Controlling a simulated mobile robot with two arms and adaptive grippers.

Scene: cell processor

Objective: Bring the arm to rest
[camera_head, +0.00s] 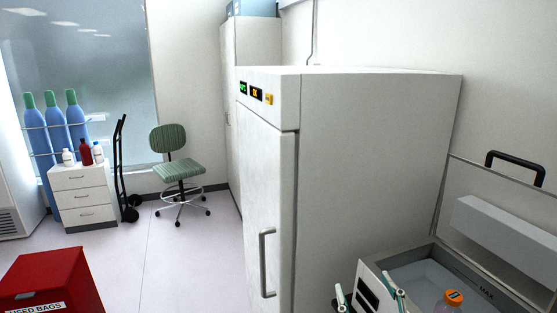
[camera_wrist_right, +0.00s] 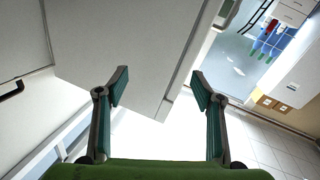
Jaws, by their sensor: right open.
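My right gripper (camera_head: 366,287) shows at the bottom edge of the head view, in front of the water bath (camera_head: 365,272). Only the fingers show there. In the right wrist view the gripper (camera_wrist_right: 160,78) has its two green-padded fingers wide apart. It is open, with nothing between the fingers. My left gripper and left arm are not in view.
A tall white fridge (camera_head: 375,170) stands close by on the left of the bath. The bath's raised lid (camera_head: 500,220) is at the right, and an orange-capped bottle (camera_head: 452,300) stands in the bath. A red bin (camera_head: 50,280) is at lower left. Floor (camera_head: 180,255) between is clear.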

